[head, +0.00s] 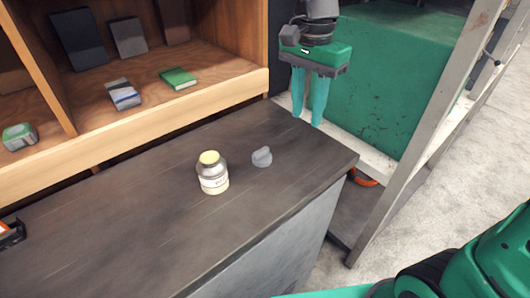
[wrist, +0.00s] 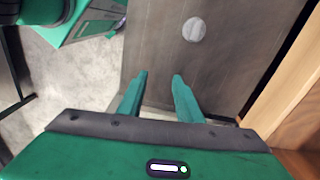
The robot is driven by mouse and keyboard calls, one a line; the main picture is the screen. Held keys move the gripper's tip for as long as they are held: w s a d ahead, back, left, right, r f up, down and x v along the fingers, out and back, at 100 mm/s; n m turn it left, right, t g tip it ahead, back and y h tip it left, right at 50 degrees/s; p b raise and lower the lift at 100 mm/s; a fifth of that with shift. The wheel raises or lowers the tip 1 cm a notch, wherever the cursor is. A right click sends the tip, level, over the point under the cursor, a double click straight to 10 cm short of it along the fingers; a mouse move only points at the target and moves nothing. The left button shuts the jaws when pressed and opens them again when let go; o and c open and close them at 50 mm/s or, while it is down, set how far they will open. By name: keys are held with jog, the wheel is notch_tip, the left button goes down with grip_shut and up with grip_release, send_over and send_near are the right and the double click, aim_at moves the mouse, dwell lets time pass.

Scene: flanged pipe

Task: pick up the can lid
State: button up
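A small grey piece with a raised grip, which looks like the can lid (head: 262,157), rests on the dark tabletop to the right of a jar. In the wrist view a grey round disc, apparently the same lid (wrist: 193,30), lies on the table beyond my fingertips. My gripper (head: 307,119) hangs at the table's far right end, behind and right of the lid and apart from it. In the wrist view my gripper's two teal fingers (wrist: 160,75) are spread with nothing between them.
A glass jar with a yellow top (head: 213,175) stands close left of the lid. A wooden shelf (head: 150,105) with books and boxes runs along the back. A grey metal frame (head: 425,120) and green panel stand at the right. The dark tabletop (head: 110,230) is mostly clear.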

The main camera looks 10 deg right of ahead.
jog(key=a+r, duration=0.1)
jog(key=a, duration=0.8)
jog(key=m, duration=0.1)
send_over(262, 149)
jog(key=f, duration=0.5)
jog(key=shift+w+d+f, duration=0.1)
jog(key=shift+d, duration=0.1)
jog(key=shift+a+f, duration=0.2)
jog(key=shift+f, duration=2.45)
grip_shut()
